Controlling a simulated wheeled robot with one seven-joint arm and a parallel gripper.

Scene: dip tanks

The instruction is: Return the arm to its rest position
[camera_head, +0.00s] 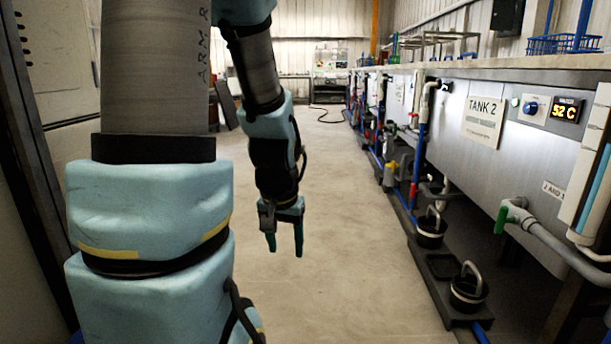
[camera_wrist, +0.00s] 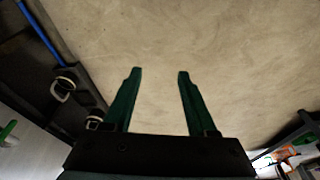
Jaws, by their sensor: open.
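My gripper (camera_head: 285,252) hangs down over the open aisle floor in the head view, at the end of my bent blue-and-grey arm. Its two green fingers are apart with nothing between them. In the wrist view the gripper (camera_wrist: 157,75) is open too, and only bare floor shows beyond the fingertips. My arm covers much of the left half of the head view and hides what is behind it.
A row of tanks with a Tank 2 sign (camera_head: 484,121) and a display (camera_head: 566,111) runs along the right. Black buckets (camera_head: 468,290) and pipes stand at its foot. The concrete floor (camera_head: 345,240) between is clear. A wall is close at left.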

